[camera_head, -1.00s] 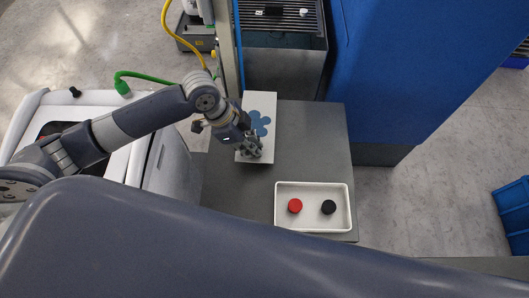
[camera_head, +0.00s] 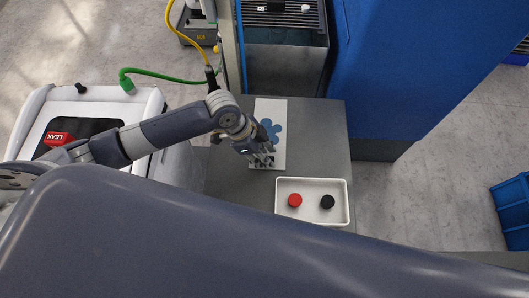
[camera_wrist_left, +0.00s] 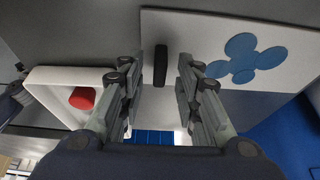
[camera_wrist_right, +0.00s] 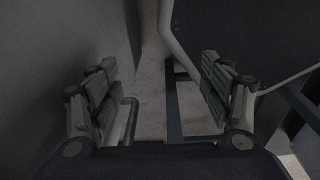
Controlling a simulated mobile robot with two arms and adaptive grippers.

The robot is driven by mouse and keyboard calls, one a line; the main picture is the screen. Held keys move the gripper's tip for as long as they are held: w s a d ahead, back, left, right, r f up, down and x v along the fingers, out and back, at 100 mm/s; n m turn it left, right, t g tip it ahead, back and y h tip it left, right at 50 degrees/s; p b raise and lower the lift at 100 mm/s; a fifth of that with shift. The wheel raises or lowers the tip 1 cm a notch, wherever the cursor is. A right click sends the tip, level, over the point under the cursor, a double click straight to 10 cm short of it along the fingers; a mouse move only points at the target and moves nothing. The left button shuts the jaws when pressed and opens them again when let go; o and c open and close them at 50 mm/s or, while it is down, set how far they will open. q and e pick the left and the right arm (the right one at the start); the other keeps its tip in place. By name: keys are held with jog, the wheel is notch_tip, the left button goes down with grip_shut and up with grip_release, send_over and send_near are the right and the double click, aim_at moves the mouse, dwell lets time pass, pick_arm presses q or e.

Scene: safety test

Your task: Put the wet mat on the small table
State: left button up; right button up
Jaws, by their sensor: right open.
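A white mat with blue puddle-like blobs (camera_head: 265,110) appears to lie on the grey table (camera_head: 325,140). It also shows in the left wrist view (camera_wrist_left: 205,35). A dark, bar-shaped handle (camera_wrist_left: 160,66) is at the mat's end. My left gripper (camera_head: 262,158) is over the mat's near end. In the left wrist view its fingers (camera_wrist_left: 158,95) are open, one on each side of the handle, with visible gaps. My right gripper (camera_wrist_right: 160,95) is open and empty in its wrist view, and is hidden in the head view.
A white tray (camera_head: 312,222) with a red and a black round piece stands at the table's near end. A tall blue cabinet (camera_head: 410,60) borders the right. The table's right strip is clear.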

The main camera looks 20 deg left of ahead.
pick_arm(q)
jog(key=shift+r, duration=0.1)
jog(key=b+v, duration=0.1)
jog(key=v, duration=1.1)
jog(key=shift+s, duration=0.1)
dwell(0.3)
